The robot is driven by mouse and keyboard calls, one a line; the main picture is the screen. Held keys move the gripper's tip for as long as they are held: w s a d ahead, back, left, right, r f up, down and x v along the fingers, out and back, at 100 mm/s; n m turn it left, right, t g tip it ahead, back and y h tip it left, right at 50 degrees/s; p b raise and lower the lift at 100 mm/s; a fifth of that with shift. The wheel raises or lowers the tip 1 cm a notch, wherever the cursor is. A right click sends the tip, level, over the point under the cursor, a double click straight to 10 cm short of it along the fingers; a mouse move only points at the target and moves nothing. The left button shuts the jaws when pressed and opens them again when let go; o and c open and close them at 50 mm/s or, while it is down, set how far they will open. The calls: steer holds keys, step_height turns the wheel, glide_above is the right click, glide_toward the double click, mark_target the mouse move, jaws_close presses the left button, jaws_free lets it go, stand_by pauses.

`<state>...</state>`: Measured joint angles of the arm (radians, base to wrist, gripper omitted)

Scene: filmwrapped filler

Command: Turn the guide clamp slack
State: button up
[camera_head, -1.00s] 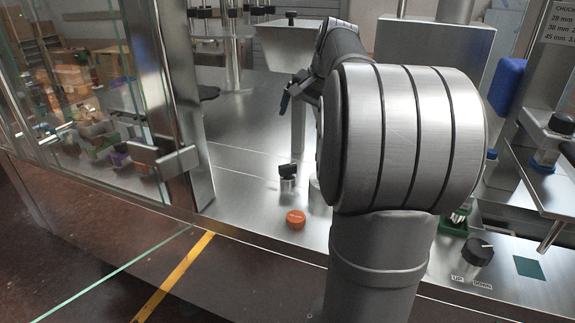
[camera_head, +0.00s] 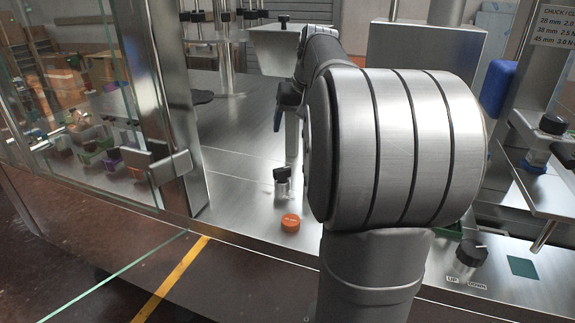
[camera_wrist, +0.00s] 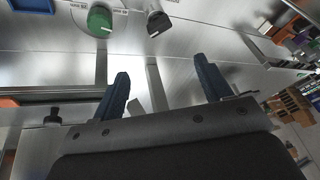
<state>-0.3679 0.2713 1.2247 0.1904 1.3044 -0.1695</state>
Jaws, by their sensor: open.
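I cannot tell for sure which part is the guide clamp. Another black knob (camera_head: 552,124) sits on the bracket at the right. In the wrist view a green knob (camera_wrist: 100,20) and a black knob with a white mark (camera_wrist: 157,22) sit on a steel panel beyond the fingertips. My gripper (camera_wrist: 160,72) is open, with nothing between its two dark blue fingers. In the head view a finger (camera_head: 277,117) shows above the deck; my arm hides the rest.
An orange cap (camera_head: 290,222) lies near the deck's front edge. A glass guard door with a steel frame (camera_head: 170,165) stands at left. A pointer dial (camera_head: 472,253) is on the front right. The deck (camera_head: 235,150) between door and arm is mostly clear.

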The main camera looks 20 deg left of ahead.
steer(key=n, duration=0.3)
glide_toward(283, 169)
steer(key=x, duration=0.9)
steer(key=shift+a+f, duration=0.15)
steer(key=c, duration=1)
